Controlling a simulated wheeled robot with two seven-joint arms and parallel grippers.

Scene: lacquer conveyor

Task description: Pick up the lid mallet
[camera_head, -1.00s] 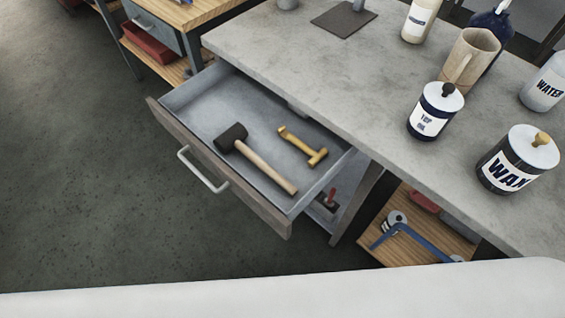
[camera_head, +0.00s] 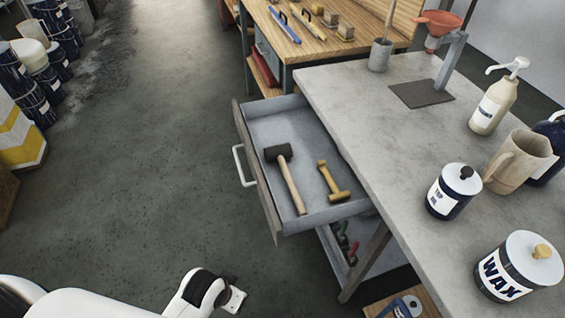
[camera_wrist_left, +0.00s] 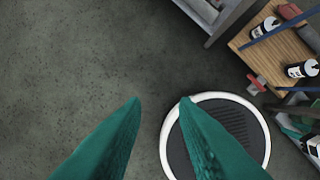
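A mallet with a black head and a pale wooden handle (camera_head: 290,184) lies in the open drawer (camera_head: 320,219), its head toward the back. A smaller yellow hammer (camera_head: 333,180) lies to its right, apart from it. My left arm comes in at the bottom left of the head view, well short of the drawer; its fingers do not show there. In the left wrist view my left gripper (camera_wrist_left: 161,98) has its two green fingers apart, with only floor between the tips. My right gripper is in neither view.
The grey worktop (camera_head: 390,135) overhangs the drawer's right side. On it stand a wax can (camera_head: 515,268), a smaller labelled can (camera_head: 453,191), a jug (camera_head: 517,163) and a pump bottle (camera_head: 494,105). The floor left of the drawer handle (camera_head: 241,166) is clear.

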